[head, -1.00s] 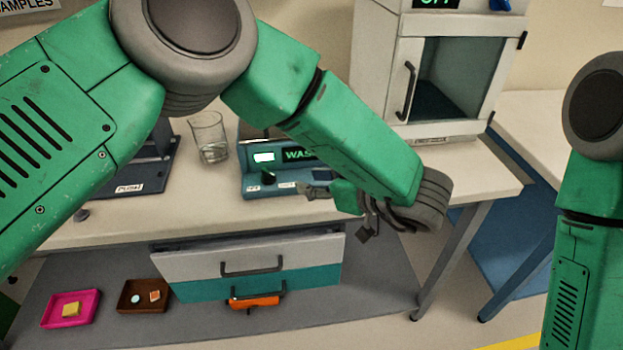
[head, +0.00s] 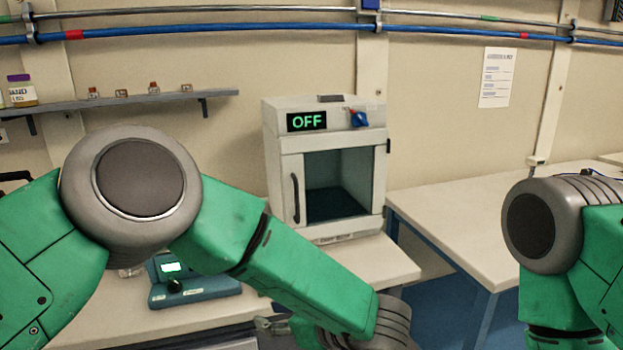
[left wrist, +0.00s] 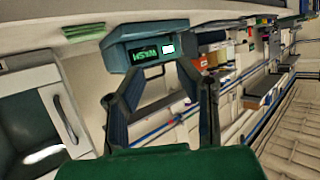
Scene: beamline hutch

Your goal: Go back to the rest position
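My left gripper (head: 268,323) shows only in part at the bottom of the head view, beside the grey wrist and above the front of the bench. In the left wrist view the two dark fingers of the left gripper (left wrist: 160,75) stand apart with nothing between them. Beyond them is the teal device with a lit green display (left wrist: 145,53). My left arm crosses the head view from the left and bends down toward the bench. My right arm shows at the right edge. Its gripper is out of the picture.
A teal device (head: 195,286) sits on the bench (head: 105,318), partly behind my left arm. A cabinet marked OFF (head: 290,140) with a dark window stands behind. A shelf (head: 130,101) holds small items.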

